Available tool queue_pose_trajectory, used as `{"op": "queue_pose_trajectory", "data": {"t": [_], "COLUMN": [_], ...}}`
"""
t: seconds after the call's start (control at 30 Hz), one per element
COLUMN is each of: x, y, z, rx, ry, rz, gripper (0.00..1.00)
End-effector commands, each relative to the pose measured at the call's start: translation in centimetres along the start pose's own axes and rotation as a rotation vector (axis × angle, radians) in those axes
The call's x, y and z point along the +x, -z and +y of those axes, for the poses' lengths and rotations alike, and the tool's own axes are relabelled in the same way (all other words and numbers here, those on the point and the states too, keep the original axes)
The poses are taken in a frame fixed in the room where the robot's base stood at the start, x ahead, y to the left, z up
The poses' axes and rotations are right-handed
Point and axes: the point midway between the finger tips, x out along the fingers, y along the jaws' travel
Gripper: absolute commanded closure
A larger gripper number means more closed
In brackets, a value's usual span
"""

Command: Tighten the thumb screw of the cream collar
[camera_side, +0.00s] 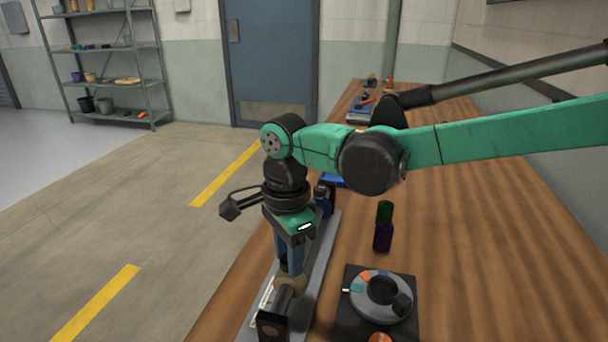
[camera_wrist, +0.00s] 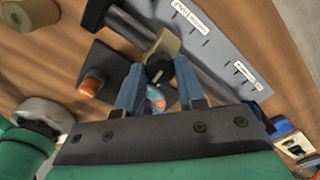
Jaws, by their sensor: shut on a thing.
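The cream collar (camera_wrist: 167,43) sits on a dark shaft above a grey rail with white labels (camera_wrist: 215,45). In the side view the collar (camera_side: 291,282) is just below my gripper (camera_side: 290,268) and partly hidden by it. The collar's thumb screw (camera_wrist: 159,69) is a small black knob facing my wrist camera. My gripper (camera_wrist: 158,76) points down with its blue fingers on either side of this knob, shut on it. The contact faces are hard to see.
A black base with a grey ring (camera_side: 362,302) stands right of the rail, with an orange knob (camera_side: 380,337) near it. A dark end block (camera_side: 271,326) is at the rail's near end. The table's right is clear.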

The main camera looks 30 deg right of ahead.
Motion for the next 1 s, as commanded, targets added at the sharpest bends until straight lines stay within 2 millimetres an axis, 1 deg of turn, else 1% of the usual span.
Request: {"op": "queue_pose_trajectory", "data": {"t": [0.13,0.17,0.2,0.27,0.53,0.63,0.9,1.0], "x": [0.0,0.0,0.0,0.0,0.0,-0.4,-4.0,-5.0], "y": [0.0,0.0,0.0,0.0,0.0,0.0,0.0,0.0], "z": [0.0,0.0,0.0,0.0,0.0,0.0,0.0,0.0], "rx": [-0.001,-0.001,-0.001,-0.001,-0.001,-0.001,-0.001,-0.001], "ry": [-0.001,-0.001,-0.001,-0.001,0.000,0.000,0.000,-0.001], "rz": [0.000,0.000,0.000,0.000,0.000,0.000,0.000,0.000], "gripper": [1.00,0.64,0.52,0.35,0.35,0.35,0.35,0.35]}}
